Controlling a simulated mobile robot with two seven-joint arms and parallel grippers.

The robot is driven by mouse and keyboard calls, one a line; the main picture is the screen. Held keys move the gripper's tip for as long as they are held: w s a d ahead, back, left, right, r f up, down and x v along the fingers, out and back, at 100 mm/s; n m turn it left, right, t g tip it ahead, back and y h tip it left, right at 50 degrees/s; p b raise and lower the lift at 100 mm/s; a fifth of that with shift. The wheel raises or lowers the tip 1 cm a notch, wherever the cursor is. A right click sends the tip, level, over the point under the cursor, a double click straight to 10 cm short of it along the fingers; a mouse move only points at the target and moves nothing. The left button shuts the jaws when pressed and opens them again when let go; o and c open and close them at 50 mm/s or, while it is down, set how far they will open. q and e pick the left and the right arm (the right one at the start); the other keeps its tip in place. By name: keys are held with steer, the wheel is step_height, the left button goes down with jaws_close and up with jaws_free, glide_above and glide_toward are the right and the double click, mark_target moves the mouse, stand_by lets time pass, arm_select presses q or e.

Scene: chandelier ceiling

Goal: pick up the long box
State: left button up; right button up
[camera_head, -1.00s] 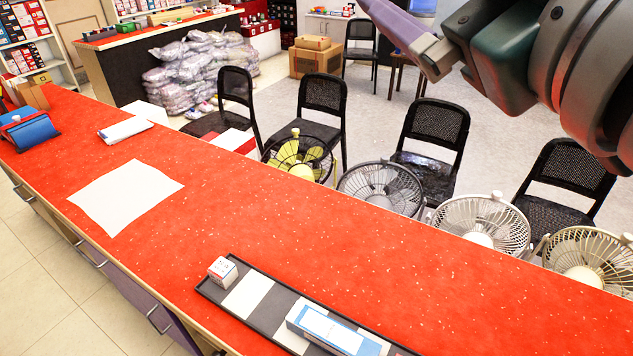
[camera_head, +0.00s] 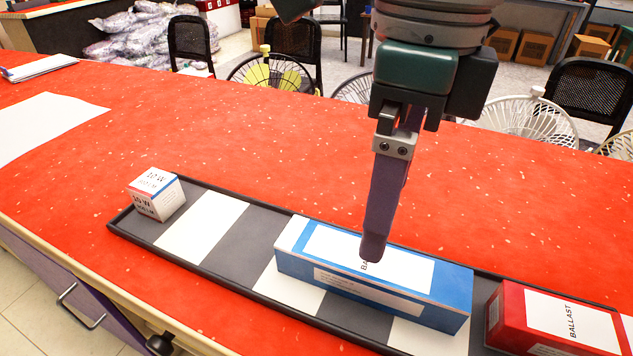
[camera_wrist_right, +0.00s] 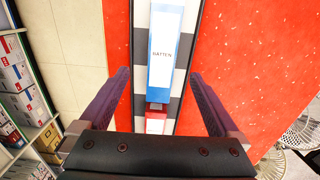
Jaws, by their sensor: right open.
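The long box (camera_head: 430,311) is blue with a white label and lies flat on a black, grey and white striped tray (camera_head: 232,247) on the red counter. It also shows in the right wrist view (camera_wrist_right: 164,55), lengthwise between the fingers. My right gripper (camera_head: 374,248) points down over the box; the head view shows one purple finger in front of the box's top. In the right wrist view the right gripper (camera_wrist_right: 159,78) is open, its two fingers apart on either side of the box, with nothing held. My left gripper is not in view.
A red box (camera_head: 507,322) lies on the tray just right of the long box. A small white carton (camera_head: 155,196) stands at the tray's left end. White paper (camera_head: 45,128) lies on the left of the counter (camera_head: 270,150). Fans and chairs stand behind it.

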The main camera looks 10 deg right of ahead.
mark_target(383, 259)
steer(key=f, duration=0.3)
steer(key=shift+d+f, duration=0.35)
steer(key=shift+d, duration=0.05)
steer(key=shift+w+a+f, duration=0.1)
steer(key=shift+a+f, duration=0.05)
steer(key=shift+f, duration=0.9)
steer(key=shift+w+a+f, duration=0.1)
steer(key=shift+a+f, duration=0.1)
steer(key=shift+f, duration=0.85)
steer(key=shift+a+f, duration=0.15)
steer(key=shift+f, duration=0.9)
jaws_close()
